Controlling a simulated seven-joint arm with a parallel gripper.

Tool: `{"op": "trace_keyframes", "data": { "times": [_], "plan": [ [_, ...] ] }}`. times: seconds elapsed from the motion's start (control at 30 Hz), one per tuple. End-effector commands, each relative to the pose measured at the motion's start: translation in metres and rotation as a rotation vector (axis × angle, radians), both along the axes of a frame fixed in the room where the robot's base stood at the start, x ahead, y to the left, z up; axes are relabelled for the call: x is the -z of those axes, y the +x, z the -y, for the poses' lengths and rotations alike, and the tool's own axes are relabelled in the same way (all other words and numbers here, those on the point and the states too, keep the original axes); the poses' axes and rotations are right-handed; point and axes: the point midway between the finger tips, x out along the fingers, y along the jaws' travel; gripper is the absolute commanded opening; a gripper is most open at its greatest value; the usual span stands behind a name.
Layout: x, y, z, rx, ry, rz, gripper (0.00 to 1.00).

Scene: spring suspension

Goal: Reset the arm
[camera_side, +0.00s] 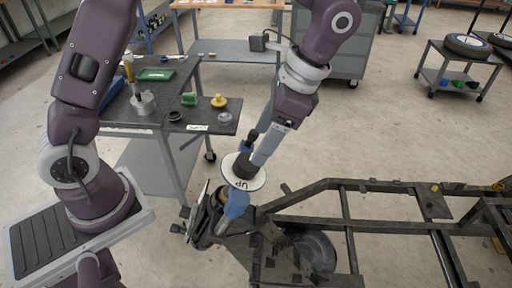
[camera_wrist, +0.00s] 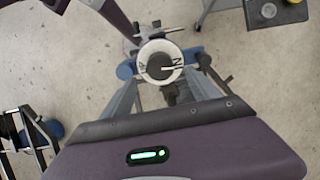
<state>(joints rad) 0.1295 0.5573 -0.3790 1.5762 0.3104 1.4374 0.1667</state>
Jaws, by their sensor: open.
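My gripper (camera_side: 260,150) points down in the side view, just above a white round plate (camera_side: 256,183) lettered "UP" with a black centre. The plate tops a blue-and-grey suspension part (camera_side: 237,205) at the left end of a dark vehicle frame (camera_side: 345,222). In the wrist view, my gripper (camera_wrist: 163,82) is open, its two grey-blue fingers spread on either side of the image centre. The white plate (camera_wrist: 146,72) and its black centre lie between and beyond them. I see nothing held. Contact between fingers and plate cannot be told. The frame's lower end is partly shadowed.
A grey workbench (camera_side: 150,122) at left holds a green tray (camera_side: 157,74), a green block (camera_side: 189,99), a yellow part (camera_side: 219,101) and dark rings. A cart with tyres (camera_side: 467,45) stands at back right.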

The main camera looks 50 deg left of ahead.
Motion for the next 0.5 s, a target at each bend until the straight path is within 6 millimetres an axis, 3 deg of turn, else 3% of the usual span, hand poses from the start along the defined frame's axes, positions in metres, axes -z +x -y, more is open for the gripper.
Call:
{"op": "trace_keyframes", "data": {
  "times": [0.33,0.5],
  "plan": [
    [-0.008,-0.003,-0.003,-0.014,-0.001,0.023,0.70],
    [-0.057,-0.036,-0.033,-0.166,-0.030,0.236,0.70]
  ]
}}
